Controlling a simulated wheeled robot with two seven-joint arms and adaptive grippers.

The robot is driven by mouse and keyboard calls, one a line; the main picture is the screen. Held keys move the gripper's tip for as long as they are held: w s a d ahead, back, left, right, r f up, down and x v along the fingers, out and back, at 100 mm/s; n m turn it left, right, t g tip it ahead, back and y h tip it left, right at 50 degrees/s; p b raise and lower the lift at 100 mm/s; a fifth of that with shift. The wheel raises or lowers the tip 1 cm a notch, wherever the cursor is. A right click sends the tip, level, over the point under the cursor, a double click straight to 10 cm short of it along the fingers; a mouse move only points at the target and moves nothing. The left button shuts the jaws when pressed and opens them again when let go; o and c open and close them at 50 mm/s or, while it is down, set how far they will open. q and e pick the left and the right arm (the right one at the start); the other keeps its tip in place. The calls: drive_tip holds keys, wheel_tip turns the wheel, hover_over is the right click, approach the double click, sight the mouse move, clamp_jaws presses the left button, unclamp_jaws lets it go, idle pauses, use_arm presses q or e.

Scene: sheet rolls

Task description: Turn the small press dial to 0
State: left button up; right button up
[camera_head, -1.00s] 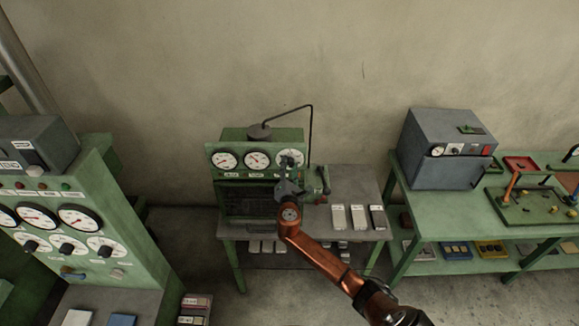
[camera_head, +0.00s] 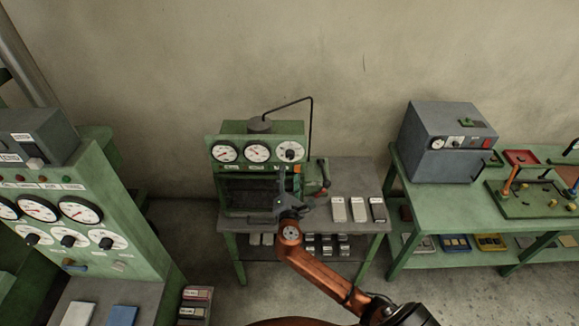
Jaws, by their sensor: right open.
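The small press (camera_head: 262,132) is a green machine on a grey-topped table in the middle. Its front panel carries three round white faces in a row. The rightmost face, the dial (camera_head: 290,151), has a dark knob at its centre; the setting is too small to read. My right gripper (camera_head: 281,184) is open and empty, in front of the press below the dial and apart from it. My orange right arm reaches up to it from the bottom right. My left gripper is not in view.
A lever with a red part (camera_head: 323,172) stands at the press's right side. Pale blocks (camera_head: 358,209) lie on the table's right. A larger green machine with gauges (camera_head: 70,210) stands at left. A grey oven-like box (camera_head: 449,140) sits on the green right bench (camera_head: 420,205).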

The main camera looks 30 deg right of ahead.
drive_tip(key=shift+v, duration=1.3)
